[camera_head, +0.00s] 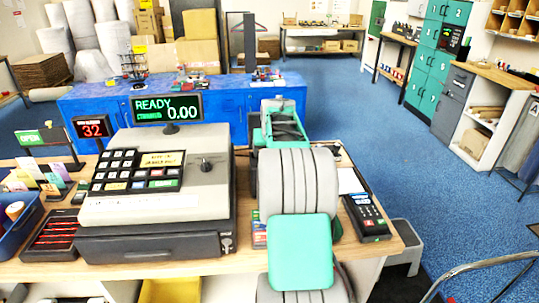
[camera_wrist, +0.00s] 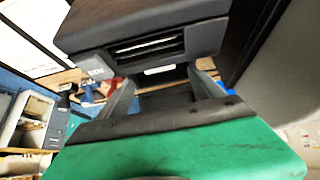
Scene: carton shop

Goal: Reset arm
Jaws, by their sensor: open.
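My arm, grey and green, rises over the counter right of the cash register in the head view. My gripper (camera_wrist: 162,82) shows in the wrist view beyond its green housing, with two grey fingers apart. A dark boxy thing with a slotted face (camera_wrist: 150,42) fills the view just past the fingers; I cannot tell what it is or whether it touches them. I see nothing clearly held between the fingers. In the head view the gripper's fingertips cannot be made out behind my arm.
The cash register (camera_head: 160,205) stands close left of my arm on the wooden counter (camera_head: 205,268). A card terminal (camera_head: 366,216) lies to the right. A blue table (camera_head: 85,115) with small items stands beyond. Blue floor (camera_head: 400,150) is open at right, before teal lockers (camera_head: 428,65).

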